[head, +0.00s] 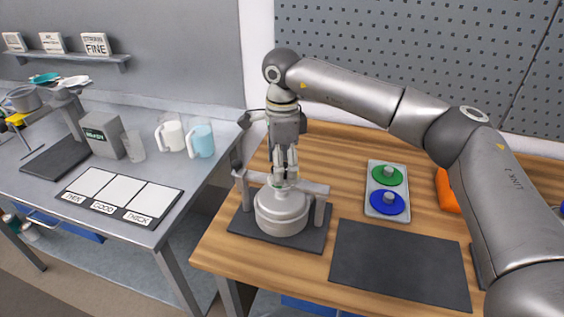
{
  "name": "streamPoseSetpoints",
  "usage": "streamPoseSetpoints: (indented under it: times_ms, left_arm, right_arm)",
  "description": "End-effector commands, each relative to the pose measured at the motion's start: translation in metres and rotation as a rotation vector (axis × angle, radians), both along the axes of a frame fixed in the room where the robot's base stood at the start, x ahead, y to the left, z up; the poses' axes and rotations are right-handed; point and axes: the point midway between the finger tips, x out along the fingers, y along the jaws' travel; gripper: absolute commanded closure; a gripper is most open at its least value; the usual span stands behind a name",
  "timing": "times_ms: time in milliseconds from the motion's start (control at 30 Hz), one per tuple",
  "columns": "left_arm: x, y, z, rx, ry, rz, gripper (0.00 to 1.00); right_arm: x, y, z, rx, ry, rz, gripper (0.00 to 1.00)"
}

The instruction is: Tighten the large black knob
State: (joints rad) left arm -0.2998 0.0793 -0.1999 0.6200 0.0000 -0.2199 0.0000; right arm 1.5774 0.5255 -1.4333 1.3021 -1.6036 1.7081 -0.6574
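The drum agitator is a silver drum (281,212) in a grey frame (318,190) on a dark base plate (241,224), near the left end of the wooden table. My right arm comes in from the right, and its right gripper (285,178) points straight down over the middle of the drum's top. Its fingers look close together around the centre of the agitator, but what lies between them is too small to tell. A dark rounded part (237,159) at the frame's upper left may be the large black knob; the gripper is apart from it. My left gripper is out of view.
A grey panel with a green and a blue button (387,203) lies right of the agitator. A bare dark mat (400,262) lies in front. An orange object (446,190) is partly behind my arm. The grey bench (100,235) at left holds mugs (201,140) and cards.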

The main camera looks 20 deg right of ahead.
Motion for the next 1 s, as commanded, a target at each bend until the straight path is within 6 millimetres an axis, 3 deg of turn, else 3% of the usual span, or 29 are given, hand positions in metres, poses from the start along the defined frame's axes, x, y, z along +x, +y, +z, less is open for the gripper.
streamPoseSetpoints:
  times_ms: [100, 467, 733, 1000]
  left_arm:
    - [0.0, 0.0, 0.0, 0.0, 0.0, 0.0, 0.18]
    - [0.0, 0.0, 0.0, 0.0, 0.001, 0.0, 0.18]
    - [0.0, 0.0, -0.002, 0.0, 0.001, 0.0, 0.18]
    - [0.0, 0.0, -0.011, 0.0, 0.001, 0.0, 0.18]
  right_arm:
    - [0.0, 0.0, 0.0, 0.0, 0.0, 0.0, 0.35]
    - [0.0, 0.0, 0.0, 0.0, 0.0, 0.0, 0.81]
    - [0.0, 0.0, 0.0, 0.001, 0.0, -0.028, 0.81]
    - [0.0, 0.001, -0.001, 0.002, 0.0, -0.176, 0.81]
